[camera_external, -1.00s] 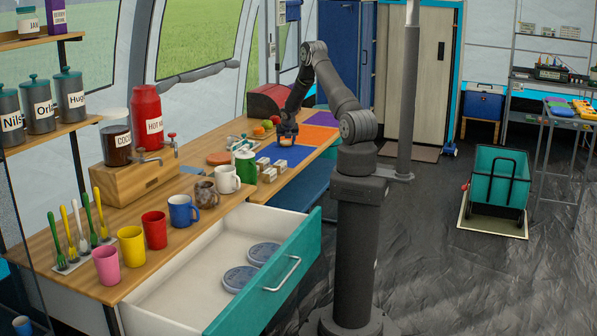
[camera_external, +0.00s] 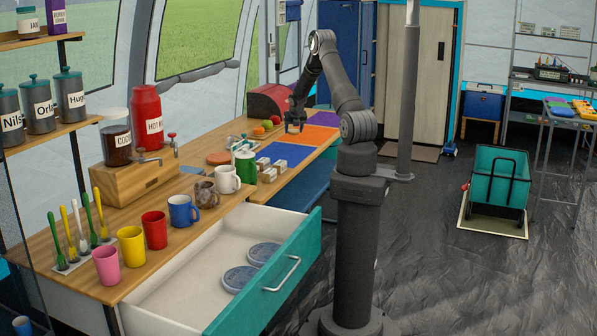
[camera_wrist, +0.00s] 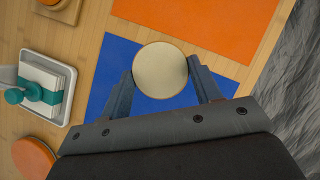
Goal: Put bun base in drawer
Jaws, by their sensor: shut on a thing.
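My gripper (camera_external: 295,127) is raised above the far part of the counter, near the blue and orange mats. In the wrist view, my gripper (camera_wrist: 161,74) is shut on the bun base (camera_wrist: 160,69), a round pale disc with a brown rim, one finger on each side. The bun base is hard to make out in the external view. The drawer (camera_external: 190,293), with a teal front and white inside, is pulled open at the near end of the counter. Two grey-blue round items lie in it; its left part is bare.
Mugs, including the blue mug (camera_external: 183,211), line the counter beside the drawer. A green pot (camera_external: 245,166) and small white blocks (camera_external: 270,174) stand between my gripper and the drawer. The blue mat (camera_wrist: 105,72) lies below the bun base.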

